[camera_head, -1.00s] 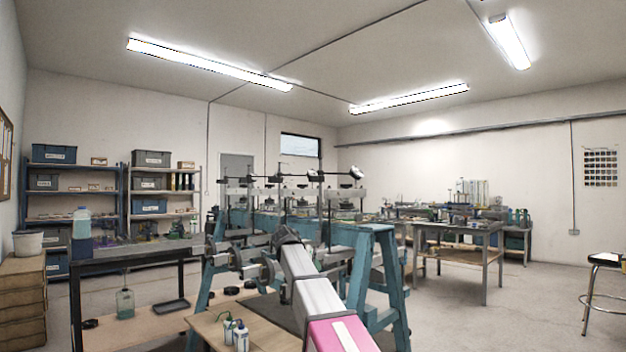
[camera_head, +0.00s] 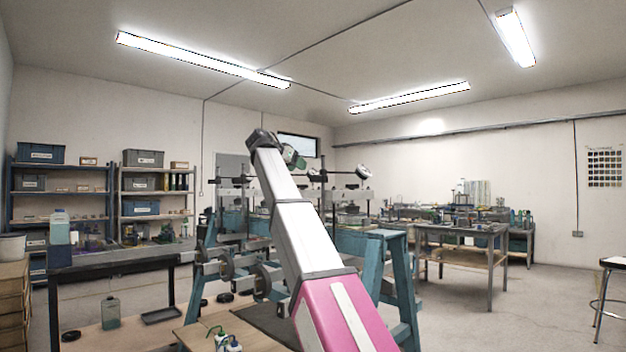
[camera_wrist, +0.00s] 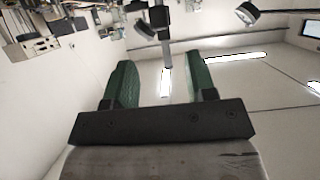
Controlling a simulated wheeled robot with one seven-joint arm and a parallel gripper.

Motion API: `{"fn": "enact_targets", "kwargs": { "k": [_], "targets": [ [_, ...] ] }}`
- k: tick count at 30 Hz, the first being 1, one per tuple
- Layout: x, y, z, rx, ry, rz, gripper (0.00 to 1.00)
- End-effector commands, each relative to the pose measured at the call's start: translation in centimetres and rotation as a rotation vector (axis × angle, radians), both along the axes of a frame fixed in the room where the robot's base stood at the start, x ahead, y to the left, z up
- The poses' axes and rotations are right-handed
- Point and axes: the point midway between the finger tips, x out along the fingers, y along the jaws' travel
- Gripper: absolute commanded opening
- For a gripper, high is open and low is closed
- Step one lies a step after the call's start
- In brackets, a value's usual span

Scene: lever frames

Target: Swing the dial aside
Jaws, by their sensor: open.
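A small round black-rimmed dial-like disc (camera_head: 364,172) stands at the right end of the teal lever frame (camera_head: 372,262), on a thin dark arm. A similar disc shows in the wrist view (camera_wrist: 247,13), and another (camera_wrist: 145,29) lies near the post; I cannot tell which is the task's dial. My gripper (camera_head: 293,157) is raised in front of the frame, left of the right-hand disc. In the wrist view its two green fingers (camera_wrist: 160,62) are apart with nothing held between them. A grey post (camera_wrist: 164,40) shows beyond the gap. My arm hides the frame's middle.
A dark-topped bench (camera_head: 120,254) stands at the left, with a low wooden surface holding small bottles (camera_head: 228,342) in front. A grey worktable (camera_head: 458,230) is at the right. A stool (camera_head: 612,268) stands at the far right. The floor between them is open.

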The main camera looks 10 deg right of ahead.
Motion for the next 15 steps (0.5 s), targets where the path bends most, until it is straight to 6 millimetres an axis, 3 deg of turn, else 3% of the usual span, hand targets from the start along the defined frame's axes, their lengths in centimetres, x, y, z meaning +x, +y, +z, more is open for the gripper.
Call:
{"fn": "enact_targets", "kwargs": {
  "k": [5, 15],
  "targets": [
    [0.8, -1.2, -0.5, 0.0, 0.0, -0.003, 0.51],
    [4.1, -5.6, -2.8, -0.001, 0.001, -0.003, 0.51]
  ]
}}
